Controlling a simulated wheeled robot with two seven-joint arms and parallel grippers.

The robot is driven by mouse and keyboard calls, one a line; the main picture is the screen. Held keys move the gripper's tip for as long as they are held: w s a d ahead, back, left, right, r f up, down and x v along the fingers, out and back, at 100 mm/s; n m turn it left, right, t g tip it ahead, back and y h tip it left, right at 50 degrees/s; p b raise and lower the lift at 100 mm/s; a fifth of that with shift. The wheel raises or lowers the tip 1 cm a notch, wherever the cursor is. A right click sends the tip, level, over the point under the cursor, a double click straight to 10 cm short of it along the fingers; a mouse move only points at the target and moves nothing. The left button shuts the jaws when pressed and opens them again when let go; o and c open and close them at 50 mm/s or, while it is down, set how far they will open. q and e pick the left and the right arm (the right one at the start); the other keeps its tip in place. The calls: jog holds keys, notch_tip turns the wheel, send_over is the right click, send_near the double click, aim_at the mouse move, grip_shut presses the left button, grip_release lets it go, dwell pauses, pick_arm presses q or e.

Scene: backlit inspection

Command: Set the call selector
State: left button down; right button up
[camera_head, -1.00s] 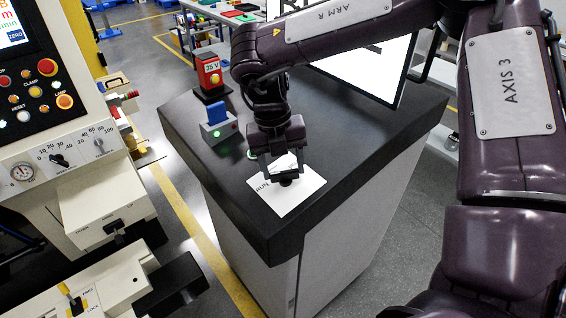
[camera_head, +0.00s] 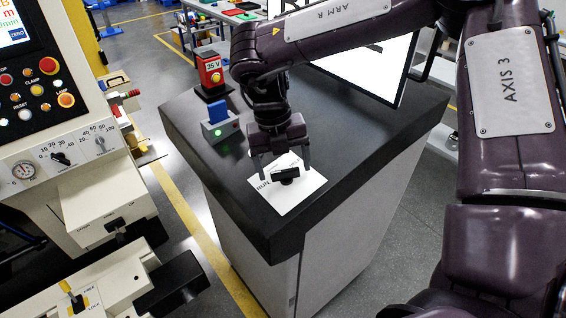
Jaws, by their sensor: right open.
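The call selector shows as a black bar-shaped knob (camera_head: 286,175) on a white plate (camera_head: 290,200) on the dark top of the cabinet. The knob's bar lies roughly left to right in the picture. Lettering that seems to read "RUN" is at the plate's left edge; other marks are partly hidden by the gripper and knob. My right gripper (camera_head: 284,167) is open just above and behind the knob, with one finger on each side and gaps to the knob. My left gripper is not in view.
A small grey unit (camera_head: 219,127) with a blue top and green light, and a red box (camera_head: 211,73) marked "35 V", stand left on the cabinet (camera_head: 230,178). A bright screen (camera_head: 375,68) stands behind. A machine control panel (camera_head: 40,90) is at far left.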

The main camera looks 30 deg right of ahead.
aim_at(284, 170)
jog(key=r, duration=0.2)
jog(key=r+b, duration=0.1)
jog(key=r, duration=0.1)
jog(key=shift+w+a, duration=0.2)
jog(key=shift+w, duration=0.15)
jog(key=r, duration=0.2)
jog(key=r+p, duration=0.1)
jog(key=shift+w+a+r, duration=0.15)
jog(key=shift+w+r, duration=0.05)
jog(key=shift+r, duration=0.15)
